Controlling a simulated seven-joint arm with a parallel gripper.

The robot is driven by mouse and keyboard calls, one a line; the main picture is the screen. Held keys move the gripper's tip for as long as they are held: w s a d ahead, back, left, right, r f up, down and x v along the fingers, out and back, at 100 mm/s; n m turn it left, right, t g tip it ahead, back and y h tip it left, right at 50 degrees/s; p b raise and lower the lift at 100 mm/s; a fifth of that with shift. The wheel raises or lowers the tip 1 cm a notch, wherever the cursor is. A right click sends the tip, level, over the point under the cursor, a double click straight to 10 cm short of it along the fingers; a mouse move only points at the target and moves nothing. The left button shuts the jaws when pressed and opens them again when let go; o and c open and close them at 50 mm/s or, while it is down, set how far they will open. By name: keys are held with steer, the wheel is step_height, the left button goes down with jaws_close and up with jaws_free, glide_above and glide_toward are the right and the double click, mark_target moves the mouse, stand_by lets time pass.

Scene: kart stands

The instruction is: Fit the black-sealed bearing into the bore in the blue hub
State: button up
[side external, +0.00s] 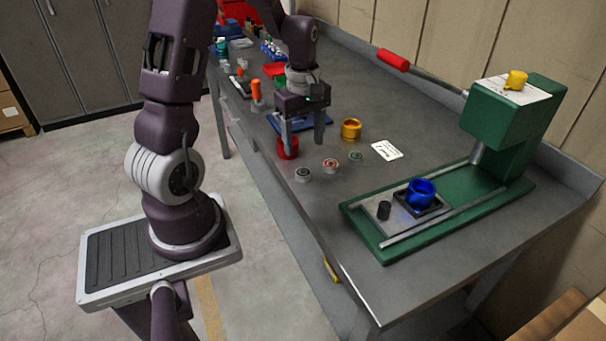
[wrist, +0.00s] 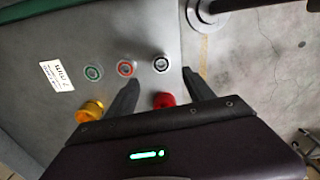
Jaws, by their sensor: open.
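The black-sealed bearing (side external: 303,174) lies flat on the bench, nearest the front edge in a row of three bearings. In the wrist view it is the rightmost ring (wrist: 161,64), ahead of the fingertips. The blue hub (side external: 421,192) stands on a dark square plate on the green press, its opening facing up; it is not in the wrist view. My gripper (side external: 304,145) is open and empty, pointing down above the bench behind the bearings. Its two fingers (wrist: 168,90) spread wide in the wrist view.
A red-sealed bearing (side external: 330,165) and a green-sealed bearing (side external: 356,156) lie beside the black one. A red cup (side external: 288,148) stands by my left finger, a yellow hub (side external: 351,129) to the right. A white card (side external: 387,150) and the green press (side external: 385,250) lie further right.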

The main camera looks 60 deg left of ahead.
mark_target(303, 172)
steer(key=shift+n, duration=0.4)
step_height(303, 172, down, 8)
steer(key=shift+s+f, duration=0.1)
steer(key=shift+f, duration=0.15)
jaws_close()
